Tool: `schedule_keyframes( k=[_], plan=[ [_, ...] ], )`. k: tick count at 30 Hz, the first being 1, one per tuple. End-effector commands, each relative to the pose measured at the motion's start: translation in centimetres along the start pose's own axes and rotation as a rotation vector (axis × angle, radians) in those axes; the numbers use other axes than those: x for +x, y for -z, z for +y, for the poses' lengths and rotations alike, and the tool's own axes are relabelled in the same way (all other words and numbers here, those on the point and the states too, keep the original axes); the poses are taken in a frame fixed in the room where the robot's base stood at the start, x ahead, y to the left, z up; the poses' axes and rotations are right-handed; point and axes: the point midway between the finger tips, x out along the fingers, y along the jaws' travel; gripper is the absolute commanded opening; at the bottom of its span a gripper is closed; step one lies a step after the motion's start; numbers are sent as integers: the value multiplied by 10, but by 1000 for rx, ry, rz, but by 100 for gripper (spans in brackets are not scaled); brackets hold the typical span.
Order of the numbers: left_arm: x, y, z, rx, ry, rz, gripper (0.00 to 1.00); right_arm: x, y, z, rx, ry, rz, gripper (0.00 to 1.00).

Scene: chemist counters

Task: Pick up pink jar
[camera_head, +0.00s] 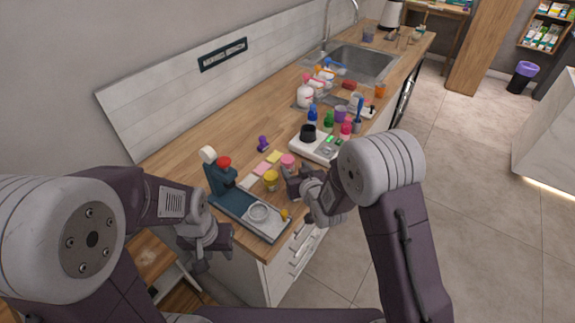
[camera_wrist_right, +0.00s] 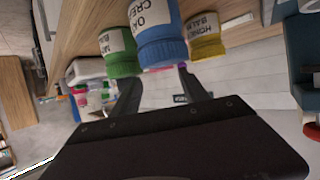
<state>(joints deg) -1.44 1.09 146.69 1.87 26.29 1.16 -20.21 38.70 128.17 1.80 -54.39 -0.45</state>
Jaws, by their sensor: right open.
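The pink jar (camera_head: 288,161) stands on the wooden counter in the head view, just behind a yellow-lidded jar (camera_head: 270,180). My right gripper (camera_head: 292,184) is low at the counter's front edge, close in front of the pink jar, with nothing between its fingers. In the right wrist view its open fingers (camera_wrist_right: 158,88) point toward a blue-lidded jar (camera_wrist_right: 158,45). A green-lidded jar (camera_wrist_right: 122,62) and a yellow-lidded honey balm jar (camera_wrist_right: 208,45) flank it. I cannot clearly make out the pink jar there. My left gripper (camera_head: 205,258) hangs off the counter's near end; its fingers are unclear.
A blue-grey machine (camera_head: 222,185) with a tray stands at the counter's near end. A white scale (camera_head: 316,147) with a black cup is behind the pink jar. Several bottles and a sink (camera_head: 355,62) lie further back. The floor at right is clear.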

Motion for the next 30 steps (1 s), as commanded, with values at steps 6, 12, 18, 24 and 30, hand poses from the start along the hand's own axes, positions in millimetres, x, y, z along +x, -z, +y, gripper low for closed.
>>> schedule_keyframes(
  k=[6,12,18,24,30],
  plan=[
    [-23,2,0,0,0,1,36,25,4,0,0,-1,-1,52],
    [-25,3,0,0,0,0,36,35,3,0,0,-1,0,52],
    [-33,4,0,0,0,1,36,70,4,-1,0,-1,0,52],
    [-33,4,1,0,0,0,36,81,4,0,0,-1,0,52],
    [-33,4,1,0,0,0,36,80,4,0,0,-1,0,33]
  ],
)
